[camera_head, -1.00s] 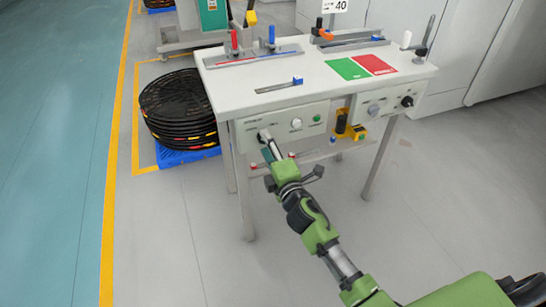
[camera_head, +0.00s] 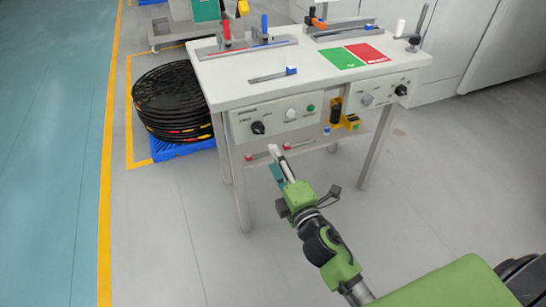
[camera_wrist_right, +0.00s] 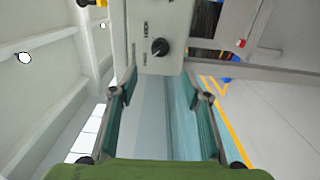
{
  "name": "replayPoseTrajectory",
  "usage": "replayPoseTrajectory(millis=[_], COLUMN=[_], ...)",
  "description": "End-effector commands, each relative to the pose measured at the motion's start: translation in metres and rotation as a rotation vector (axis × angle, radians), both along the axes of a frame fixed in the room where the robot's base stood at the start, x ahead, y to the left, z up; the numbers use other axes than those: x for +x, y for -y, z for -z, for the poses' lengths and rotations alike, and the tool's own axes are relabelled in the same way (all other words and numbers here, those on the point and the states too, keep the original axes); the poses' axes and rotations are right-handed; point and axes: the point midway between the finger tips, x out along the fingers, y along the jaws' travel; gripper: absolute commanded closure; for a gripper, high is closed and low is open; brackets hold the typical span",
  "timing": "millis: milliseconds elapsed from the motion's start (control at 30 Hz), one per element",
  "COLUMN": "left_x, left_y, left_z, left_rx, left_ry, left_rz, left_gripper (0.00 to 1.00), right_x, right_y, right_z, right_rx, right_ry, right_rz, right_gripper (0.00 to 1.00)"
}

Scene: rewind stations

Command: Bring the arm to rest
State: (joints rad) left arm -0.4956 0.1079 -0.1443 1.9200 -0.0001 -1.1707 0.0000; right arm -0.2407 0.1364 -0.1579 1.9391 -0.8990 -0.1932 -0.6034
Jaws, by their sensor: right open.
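My right gripper (camera_head: 279,162) is in front of the table, below its left control panel (camera_head: 275,119). It is apart from the black knob (camera_head: 257,128) on that panel. In the right wrist view my right gripper (camera_wrist_right: 162,95) has its two fingers wide apart with nothing between them. The black knob (camera_wrist_right: 160,46) shows there beyond the fingertips, on the pale panel (camera_wrist_right: 170,15). My right arm reaches in from the lower right in the head view. My left gripper is not in view.
The white table (camera_head: 310,80) carries a green card (camera_head: 341,59), a red card (camera_head: 367,53) and metal fixtures. A stack of black coils (camera_head: 172,100) sits on a blue pallet (camera_head: 183,149) to the left. The grey floor (camera_head: 180,230) in front is clear.

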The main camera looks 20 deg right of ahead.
Motion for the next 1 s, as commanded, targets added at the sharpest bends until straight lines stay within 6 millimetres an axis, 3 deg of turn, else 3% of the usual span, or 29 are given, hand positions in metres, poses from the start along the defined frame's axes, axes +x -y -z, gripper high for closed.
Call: replayPoseTrajectory(millis=[267,367,433,600,700,833,1000], left_x=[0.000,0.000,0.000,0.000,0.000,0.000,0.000], left_y=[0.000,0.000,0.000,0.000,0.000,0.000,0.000], left_z=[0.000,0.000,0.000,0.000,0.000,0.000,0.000], left_rx=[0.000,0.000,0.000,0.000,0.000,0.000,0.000], left_ry=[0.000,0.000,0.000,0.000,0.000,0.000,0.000], left_rz=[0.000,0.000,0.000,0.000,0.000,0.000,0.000], left_gripper=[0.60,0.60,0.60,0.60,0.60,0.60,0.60], right_x=[-0.002,-0.012,-0.027,-0.096,-0.141,-0.197,-0.266], right_y=[0.004,0.019,0.033,0.048,0.043,0.029,0.006], right_z=[0.009,0.040,0.076,0.181,0.227,0.267,0.298], right_rx=[0.036,0.165,0.310,0.694,0.862,1.016,1.158], right_ry=[-0.026,-0.122,-0.231,-0.553,-0.715,-0.891,-1.092], right_rz=[0.017,0.088,0.169,0.429,0.569,0.724,0.908], right_gripper=[0.56,0.56,0.56,0.56,0.56,0.56,0.56])
